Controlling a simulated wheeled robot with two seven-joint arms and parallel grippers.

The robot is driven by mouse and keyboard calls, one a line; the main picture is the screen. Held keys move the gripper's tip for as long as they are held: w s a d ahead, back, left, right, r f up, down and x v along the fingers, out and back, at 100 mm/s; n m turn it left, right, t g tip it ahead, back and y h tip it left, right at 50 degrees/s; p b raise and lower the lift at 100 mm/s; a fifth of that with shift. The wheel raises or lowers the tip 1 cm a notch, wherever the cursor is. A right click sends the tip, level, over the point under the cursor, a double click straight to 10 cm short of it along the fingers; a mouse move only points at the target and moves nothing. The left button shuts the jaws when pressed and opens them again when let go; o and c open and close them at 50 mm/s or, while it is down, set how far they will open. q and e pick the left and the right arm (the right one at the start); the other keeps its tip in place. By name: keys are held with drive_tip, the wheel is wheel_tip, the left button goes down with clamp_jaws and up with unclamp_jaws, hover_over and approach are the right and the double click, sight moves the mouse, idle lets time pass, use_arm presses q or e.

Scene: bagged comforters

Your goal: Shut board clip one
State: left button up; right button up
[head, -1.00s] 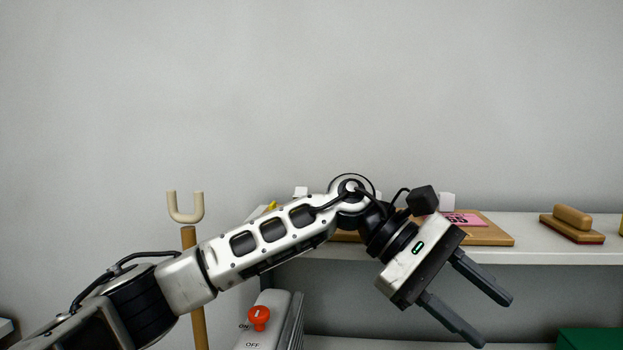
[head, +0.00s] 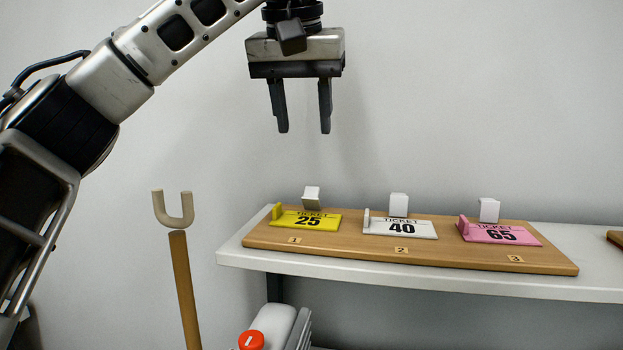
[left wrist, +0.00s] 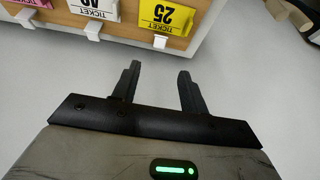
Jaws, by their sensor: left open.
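A wooden board (head: 420,256) on the shelf carries clips marked 1, 2 and 3. At position 1 lies the yellow ticket 25 (head: 308,221), with a white clip flap (head: 311,196) standing up behind it. The ticket (left wrist: 163,14) and flap (left wrist: 160,42) also show at the top of the left wrist view. My left gripper (head: 304,131) is open and empty, fingers pointing down, seen above flap one and apart from it. It also shows in the left wrist view (left wrist: 160,72). My right gripper is not in view.
White ticket 40 (head: 400,228) and pink ticket 65 (head: 499,233) lie at positions 2 and 3, each with a raised white flap behind. The white shelf (head: 400,280) has its front edge below the board. A forked wooden pole (head: 184,285) stands left.

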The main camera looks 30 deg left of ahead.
sight(311, 190)
use_arm(q)
drive_tip(key=x, duration=1.1)
drive_tip(key=shift+w, duration=0.15)
drive_tip(key=shift+f, duration=0.1)
clamp_jaws()
